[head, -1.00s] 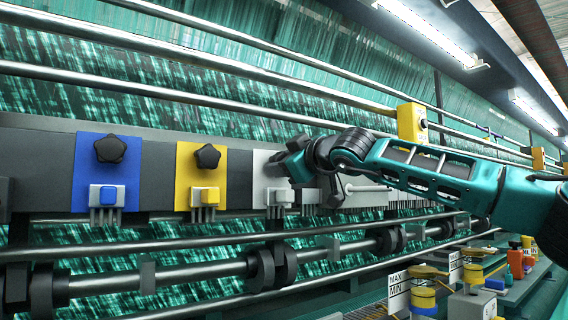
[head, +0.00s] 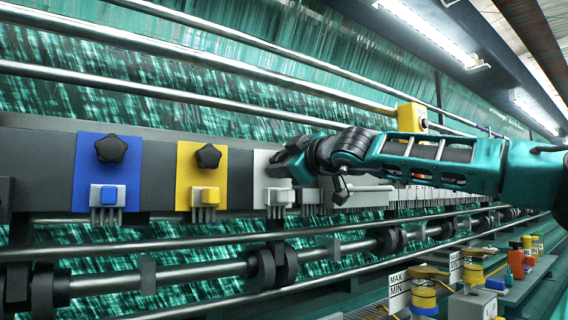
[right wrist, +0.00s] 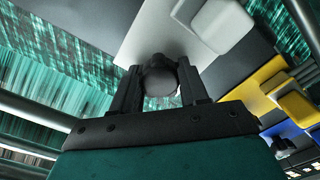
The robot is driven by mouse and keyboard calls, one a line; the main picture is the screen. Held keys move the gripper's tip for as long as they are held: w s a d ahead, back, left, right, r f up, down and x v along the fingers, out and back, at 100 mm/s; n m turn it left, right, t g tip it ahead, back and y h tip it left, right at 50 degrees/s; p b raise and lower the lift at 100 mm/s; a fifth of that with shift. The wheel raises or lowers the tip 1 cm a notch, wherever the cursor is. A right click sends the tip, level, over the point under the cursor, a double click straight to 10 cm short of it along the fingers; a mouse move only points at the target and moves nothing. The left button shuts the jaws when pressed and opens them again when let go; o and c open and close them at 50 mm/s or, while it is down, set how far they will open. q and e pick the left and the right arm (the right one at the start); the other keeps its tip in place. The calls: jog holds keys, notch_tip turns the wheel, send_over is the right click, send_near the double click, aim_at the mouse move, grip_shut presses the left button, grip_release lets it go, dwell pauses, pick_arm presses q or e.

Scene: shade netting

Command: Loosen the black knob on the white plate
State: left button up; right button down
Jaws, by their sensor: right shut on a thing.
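The white plate (head: 262,176) is mounted on the dark grey beam, right of the yellow plate. In the head view my right gripper (head: 278,168) is in front of it and hides the knob. In the right wrist view the black knob (right wrist: 158,80) sits between the two fingers of my right gripper (right wrist: 158,86), which is shut on it. The white plate (right wrist: 160,32) lies just behind the knob, with a light grey block (right wrist: 222,28) on it. My left gripper is not in view.
A blue plate (head: 88,172) and a yellow plate (head: 184,178), each with a black star knob, are left of the white plate. Metal bars run above and below the beam.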

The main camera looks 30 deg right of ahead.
jog(key=c, duration=0.6)
grip_release()
jog(key=shift+a, duration=0.1)
jog(key=s, duration=0.3)
jog(key=shift+d, duration=0.2)
jog(key=m+b, duration=0.8)
jog(key=m, duration=0.7)
jog(key=shift+b, duration=0.3)
